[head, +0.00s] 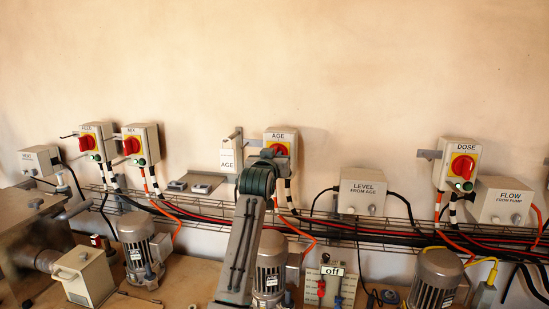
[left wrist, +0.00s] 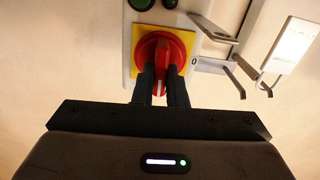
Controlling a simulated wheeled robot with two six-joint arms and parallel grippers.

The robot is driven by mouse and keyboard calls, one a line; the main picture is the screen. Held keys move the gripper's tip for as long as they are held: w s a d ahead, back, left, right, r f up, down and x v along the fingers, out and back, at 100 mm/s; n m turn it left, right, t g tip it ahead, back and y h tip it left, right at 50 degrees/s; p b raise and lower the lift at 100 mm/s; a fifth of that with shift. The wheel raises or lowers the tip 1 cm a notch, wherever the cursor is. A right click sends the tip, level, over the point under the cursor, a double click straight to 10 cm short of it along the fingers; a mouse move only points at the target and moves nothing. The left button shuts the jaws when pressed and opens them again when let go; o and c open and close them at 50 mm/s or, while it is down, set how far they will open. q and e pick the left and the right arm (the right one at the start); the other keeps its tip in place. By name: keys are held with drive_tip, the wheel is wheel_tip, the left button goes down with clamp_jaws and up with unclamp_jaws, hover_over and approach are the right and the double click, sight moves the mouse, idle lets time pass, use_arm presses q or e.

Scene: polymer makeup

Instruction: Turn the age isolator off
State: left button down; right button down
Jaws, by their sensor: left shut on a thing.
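The AGE isolator (head: 281,135) is a pale box on the wall with a red rotary handle (head: 279,149) on a yellow plate. My left arm's wrist hides its lower part in the head view. In the left wrist view, the red handle (left wrist: 163,48) stands lengthwise up the picture between the two dark fingers of my left gripper (left wrist: 163,82), which is shut on it. A green lamp (left wrist: 141,4) shows on the box at the top edge of that view. My left gripper's fingertips are hidden in the head view. My right gripper is not in view.
A hanging AGE tag (head: 227,158) and metal brackets (head: 236,134) are just left of the isolator. A similar DOSE isolator (head: 459,162) is at right, and two more are at left. Cables run along a wire tray (head: 340,227) below, above motors and an "off" sign (head: 332,270).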

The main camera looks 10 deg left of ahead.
use_arm(q)
drive_tip(key=shift+a+f+n+b, duration=0.15)
drive_tip(key=shift+n+b, duration=0.25)
drive_tip(key=shift+n, duration=3.95)
drive_tip(key=shift+a+f+n+b, duration=0.15)
drive_tip(key=shift+n+b, duration=0.2)
drive_tip(key=shift+n, duration=4)
drive_tip(key=shift+r, duration=0.1)
drive_tip(key=c, duration=1.5)
unclamp_jaws()
drive_tip(key=shift+o, duration=0.2)
